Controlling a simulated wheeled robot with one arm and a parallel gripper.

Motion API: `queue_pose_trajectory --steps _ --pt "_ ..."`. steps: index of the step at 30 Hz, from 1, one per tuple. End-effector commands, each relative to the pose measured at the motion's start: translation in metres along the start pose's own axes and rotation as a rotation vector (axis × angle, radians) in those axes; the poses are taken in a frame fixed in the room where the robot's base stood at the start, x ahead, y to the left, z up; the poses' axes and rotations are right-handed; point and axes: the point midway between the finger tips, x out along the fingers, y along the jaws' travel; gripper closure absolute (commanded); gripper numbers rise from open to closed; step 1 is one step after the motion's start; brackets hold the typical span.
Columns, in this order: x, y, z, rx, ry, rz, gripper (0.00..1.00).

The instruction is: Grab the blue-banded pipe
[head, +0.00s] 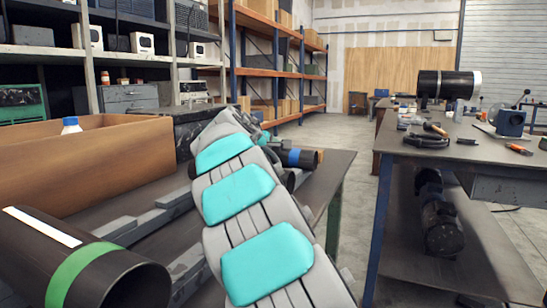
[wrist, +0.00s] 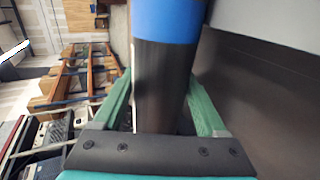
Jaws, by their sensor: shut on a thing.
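The blue-banded pipe (head: 300,157) is dark, with a blue band near one end. In the head view it shows past the far end of my arm, over the left bench. In the wrist view the pipe (wrist: 165,70) runs between the green fingers of my gripper (wrist: 160,100), with the blue band at the top of the picture. My gripper is shut on the pipe's dark body, below the band. In the head view my arm hides most of the gripper and part of the pipe.
A green-banded pipe (head: 122,280) lies at the front left, beside a brown wooden box (head: 95,170). Grey rests (head: 165,212) lie on the left bench. An aisle (head: 345,160) separates it from the right bench (head: 450,150), which carries tools and a black cylinder (head: 440,85).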

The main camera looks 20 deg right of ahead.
Motion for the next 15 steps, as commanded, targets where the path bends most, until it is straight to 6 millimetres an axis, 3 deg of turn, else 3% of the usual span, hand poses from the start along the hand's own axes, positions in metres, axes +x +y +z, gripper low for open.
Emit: queue_pose_trajectory --steps 2,12,15 --pt "0.0000 -0.0004 -0.0001 0.000 0.000 -0.001 0.61" --pt "0.0000 -0.0005 -0.0002 0.000 0.000 -0.001 0.99" --pt "0.0000 -0.0005 -0.0002 0.000 0.000 -0.001 1.00"
